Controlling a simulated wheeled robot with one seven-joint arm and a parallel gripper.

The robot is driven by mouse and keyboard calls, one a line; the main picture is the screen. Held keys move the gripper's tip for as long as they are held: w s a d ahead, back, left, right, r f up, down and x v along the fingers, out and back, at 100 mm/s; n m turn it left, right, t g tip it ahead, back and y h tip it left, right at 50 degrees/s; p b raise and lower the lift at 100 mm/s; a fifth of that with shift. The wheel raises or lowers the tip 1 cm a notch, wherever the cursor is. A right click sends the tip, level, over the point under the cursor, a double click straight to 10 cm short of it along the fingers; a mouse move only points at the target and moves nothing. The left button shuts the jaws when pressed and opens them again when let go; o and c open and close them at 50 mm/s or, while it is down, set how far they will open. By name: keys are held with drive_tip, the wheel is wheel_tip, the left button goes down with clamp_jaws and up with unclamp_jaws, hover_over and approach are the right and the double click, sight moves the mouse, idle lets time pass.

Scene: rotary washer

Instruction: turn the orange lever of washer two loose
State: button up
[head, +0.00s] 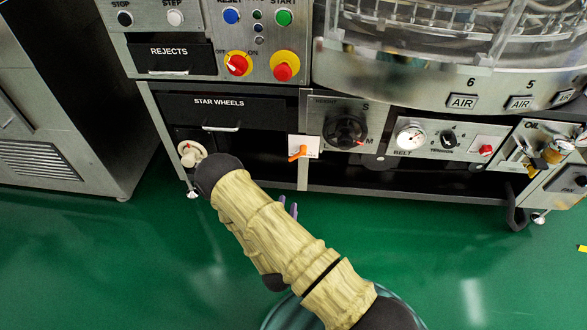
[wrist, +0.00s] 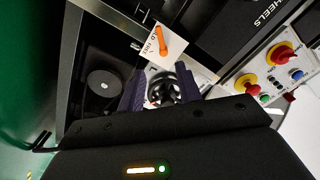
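The orange lever (head: 298,154) sits on a small white plate below the star wheels drawer's right end, tilted down to the left. The wrist view shows the lever (wrist: 160,40) above my fingertips, on its plate with small black lettering too small to read surely. My gripper (wrist: 160,92) is open, with its two dark purple fingers apart and nothing held. A black height knob shows in the gap between them, beyond the fingers. In the head view the purple fingertips (head: 288,207) show below the lever, and my arm hides the rest of the gripper. The lever and fingers look apart.
The black height knob (head: 345,130) is right of the lever. Red, blue and green buttons sit above, with a red knob (head: 237,64). A pale handwheel (head: 190,152) is at the left, by my arm. The green floor in front is clear.

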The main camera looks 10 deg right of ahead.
sight(294, 159)
drive_tip(key=shift+w, duration=0.15)
drive_tip(key=b+x, duration=0.6)
drive_tip(key=x, duration=1)
drive_tip(key=shift+w+d+f+b, duration=0.1)
drive_tip(key=shift+w+b, duration=0.15)
drive_tip(key=shift+b, duration=0.05)
drive_tip(key=shift+w+d, duration=0.1)
drive_tip(key=shift+w, duration=0.25)
clamp_jaws()
